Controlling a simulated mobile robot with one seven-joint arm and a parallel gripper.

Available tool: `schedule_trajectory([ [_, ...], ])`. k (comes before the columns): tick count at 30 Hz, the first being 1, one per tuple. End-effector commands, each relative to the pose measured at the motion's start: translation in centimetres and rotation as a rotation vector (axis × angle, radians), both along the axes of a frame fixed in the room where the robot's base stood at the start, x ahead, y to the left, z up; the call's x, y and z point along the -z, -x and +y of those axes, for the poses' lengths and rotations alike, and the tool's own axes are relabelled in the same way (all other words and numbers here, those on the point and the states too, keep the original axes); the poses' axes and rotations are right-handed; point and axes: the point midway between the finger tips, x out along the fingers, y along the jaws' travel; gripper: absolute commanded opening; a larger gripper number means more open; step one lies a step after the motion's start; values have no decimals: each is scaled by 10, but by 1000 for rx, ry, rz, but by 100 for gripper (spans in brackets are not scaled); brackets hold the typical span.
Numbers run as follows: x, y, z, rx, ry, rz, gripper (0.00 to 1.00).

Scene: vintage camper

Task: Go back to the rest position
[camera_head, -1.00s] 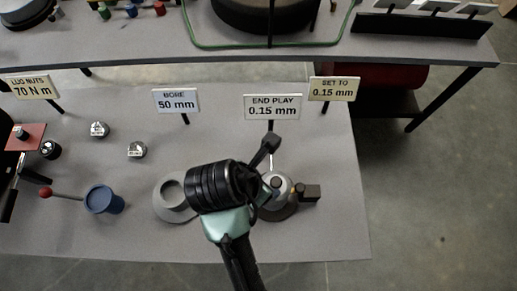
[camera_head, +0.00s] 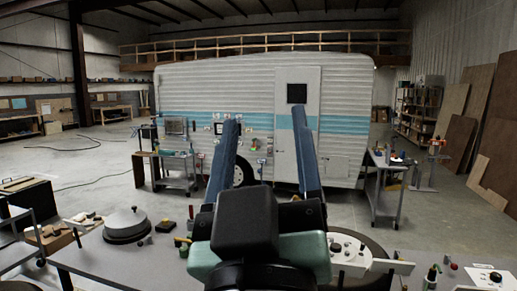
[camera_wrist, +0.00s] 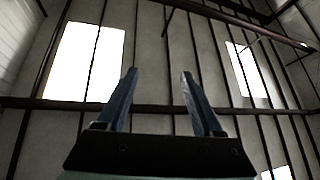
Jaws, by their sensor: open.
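My gripper (camera_head: 265,150) is raised in the middle of the head view, with its two blue fingers spread apart and pointing up. Nothing is between the fingers. In the wrist view my gripper (camera_wrist: 158,88) is also open and empty, against a high wall with bright windows (camera_wrist: 85,62). The lower middle of the head view is covered by my wrist and gripper body.
A white camper (camera_head: 190,90) with a blue stripe stands ahead. A workbench with a round lidded thing (camera_head: 126,225) is at the front left. A grey cart (camera_head: 385,190) stands at right. Plywood sheets (camera_head: 470,115) lean on the right wall. Open floor lies at left.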

Motion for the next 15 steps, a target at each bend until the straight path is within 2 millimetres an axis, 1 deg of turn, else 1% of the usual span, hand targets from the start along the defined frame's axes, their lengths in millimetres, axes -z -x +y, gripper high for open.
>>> schedule_trajectory([
  [1,-23,15,2,-56,-63,-85,68],
  [3,-42,31,4,-123,-130,-165,68],
  [6,-57,44,5,-182,-182,-227,68],
  [9,-61,48,5,-200,-197,-246,68],
  [15,-60,47,5,-198,-196,-242,68],
])
